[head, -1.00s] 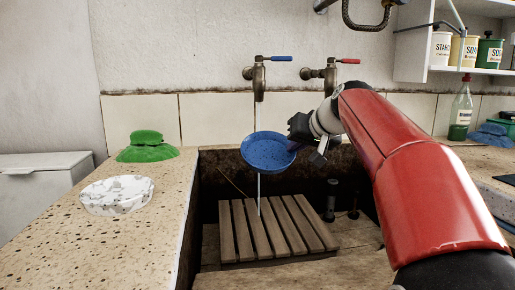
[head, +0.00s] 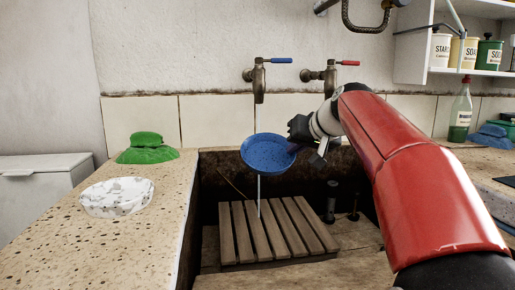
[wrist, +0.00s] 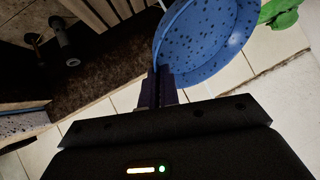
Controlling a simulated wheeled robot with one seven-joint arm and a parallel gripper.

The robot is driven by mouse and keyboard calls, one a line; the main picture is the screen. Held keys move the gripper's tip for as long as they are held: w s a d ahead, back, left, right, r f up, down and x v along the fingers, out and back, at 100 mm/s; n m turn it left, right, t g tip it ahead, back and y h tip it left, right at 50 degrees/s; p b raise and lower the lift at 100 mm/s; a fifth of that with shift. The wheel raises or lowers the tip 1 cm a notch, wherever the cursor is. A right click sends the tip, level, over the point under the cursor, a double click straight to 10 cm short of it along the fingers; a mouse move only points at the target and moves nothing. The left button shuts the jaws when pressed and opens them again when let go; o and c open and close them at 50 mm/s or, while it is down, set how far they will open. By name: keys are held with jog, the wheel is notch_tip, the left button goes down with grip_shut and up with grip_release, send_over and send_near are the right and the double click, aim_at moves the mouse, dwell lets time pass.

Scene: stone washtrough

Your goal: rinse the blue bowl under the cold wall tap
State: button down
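The blue bowl (head: 266,152), dark-speckled, is held in the air over the sunken trough, below the cold tap with the blue lever (head: 259,80). Its inside tilts toward the head camera. My gripper (head: 302,136) is shut on the bowl's right rim; the wrist view shows the fingers (wrist: 160,88) at the rim of the bowl (wrist: 203,38). A thin pale vertical line, like water, runs from beneath the bowl to the slatted rack (head: 275,230).
A second tap with a red lever (head: 330,75) is to the right. A white speckled bowl (head: 118,197) and a green cloth-like heap (head: 147,150) rest on the left counter (head: 130,245). A bottle (head: 461,112) and shelf (head: 470,72) stand at right.

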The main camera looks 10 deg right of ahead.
jog(key=s+r+p, duration=0.1)
jog(key=s+r, duration=0.3)
jog(key=s, duration=0.1)
dwell(0.5)
dwell(0.4)
